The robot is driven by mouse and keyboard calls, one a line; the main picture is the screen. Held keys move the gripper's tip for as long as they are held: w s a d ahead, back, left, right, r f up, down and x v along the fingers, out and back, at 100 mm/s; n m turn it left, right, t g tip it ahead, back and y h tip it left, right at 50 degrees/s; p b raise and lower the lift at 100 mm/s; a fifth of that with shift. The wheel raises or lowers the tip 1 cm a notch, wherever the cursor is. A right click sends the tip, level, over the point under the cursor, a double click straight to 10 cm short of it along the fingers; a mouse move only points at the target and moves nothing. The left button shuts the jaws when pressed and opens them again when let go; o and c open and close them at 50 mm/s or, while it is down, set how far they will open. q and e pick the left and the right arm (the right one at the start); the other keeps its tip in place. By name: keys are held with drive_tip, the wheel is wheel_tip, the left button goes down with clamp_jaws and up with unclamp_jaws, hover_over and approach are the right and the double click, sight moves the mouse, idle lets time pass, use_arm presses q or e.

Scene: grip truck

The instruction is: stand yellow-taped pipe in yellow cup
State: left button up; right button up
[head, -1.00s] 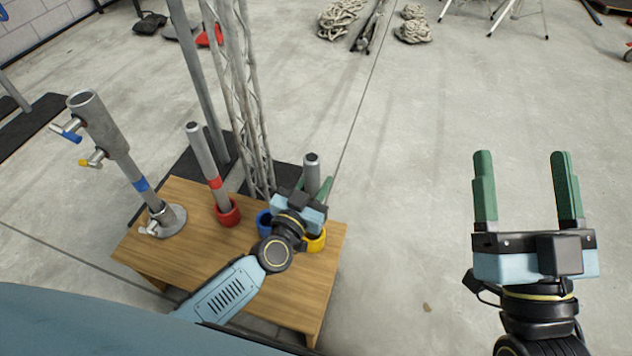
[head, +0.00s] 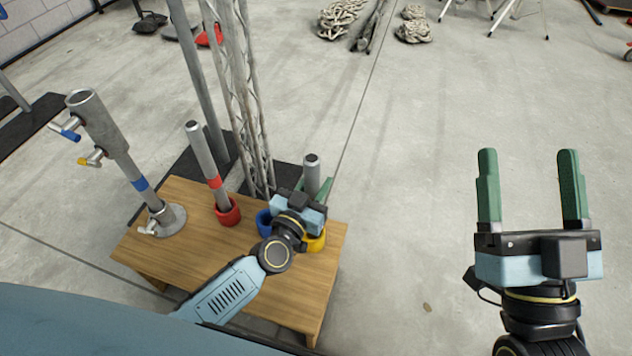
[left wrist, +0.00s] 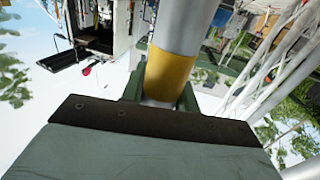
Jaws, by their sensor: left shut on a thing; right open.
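The yellow-taped pipe (head: 312,172) stands upright over the right end of the table in the head view. Its yellow tape band (left wrist: 170,75) shows in the left wrist view. The yellow cup (head: 316,241) is on the table directly below and partly hidden by the gripper. The pipe's lower end is hidden, so I cannot tell whether it rests in the cup. My right gripper (head: 531,190) is open and empty over the bare floor at the right.
A red-taped pipe (head: 203,155) stands in the red cup (head: 228,212). The blue cup (head: 264,222) is partly behind my left gripper. A blue-taped pipe (head: 120,150) stands on a flanged base at the table's (head: 190,255) left. A lattice truss (head: 240,100) rises behind.

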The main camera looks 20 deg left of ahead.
use_arm(q)
drive_tip(key=shift+f+b, duration=0.4)
drive_tip(key=shift+f, duration=0.25)
drive_tip(key=shift+f+b, duration=0.5)
drive_tip(key=shift+f, duration=0.25)
use_arm(e)
drive_tip(key=shift+s+d+r+t+y, duration=0.2)
drive_tip(key=shift+s+r+t, duration=0.15)
drive_tip(key=shift+s+t, duration=0.25)
drive_tip(key=shift+s+d+r+t+y, duration=0.1)
drive_tip(key=shift+s+r+t+y, duration=0.2)
drive_tip(key=shift+t, duration=0.5)
drive_tip(key=shift+s, duration=0.1)
use_arm(q)
drive_tip(key=shift+f, duration=0.15)
use_arm(e)
drive_tip(key=shift+s+r+t, duration=0.2)
drive_tip(key=shift+r+t, duration=0.15)
drive_tip(key=shift+t, duration=0.05)
use_arm(q)
drive_tip(key=shift+f, duration=0.2)
use_arm(e)
drive_tip(key=shift+s, duration=0.1)
